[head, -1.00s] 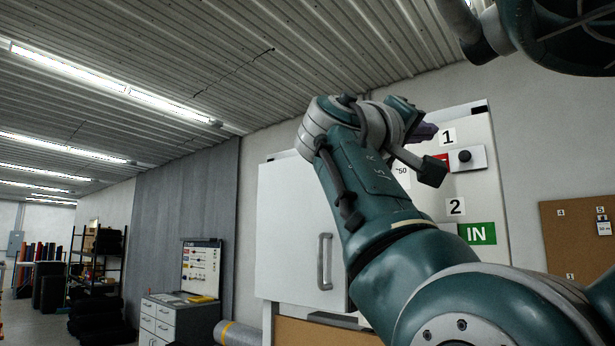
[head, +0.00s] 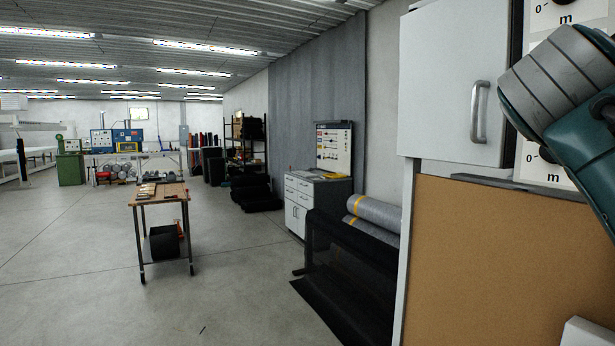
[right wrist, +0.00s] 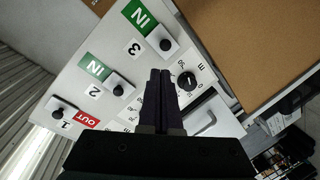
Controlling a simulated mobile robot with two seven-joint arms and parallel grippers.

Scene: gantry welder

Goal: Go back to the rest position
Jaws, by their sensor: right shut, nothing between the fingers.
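My right gripper (right wrist: 159,90) shows in the right wrist view, with its dark fingers together and nothing between them. It is in front of a white control panel (right wrist: 130,58) with black knobs, a dial (right wrist: 187,81) and green IN and red OUT labels. I cannot tell whether the fingertips touch the panel. In the head view only a teal and grey part of my arm shows at the right edge; its gripper is out of frame. My left gripper is in neither view.
A white cabinet (head: 450,80) with a handle stands at the right, above a brown board (head: 500,265). Grey rolls (head: 375,212) and a drawer unit (head: 318,200) stand along the wall. A small table (head: 160,193) stands at the left.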

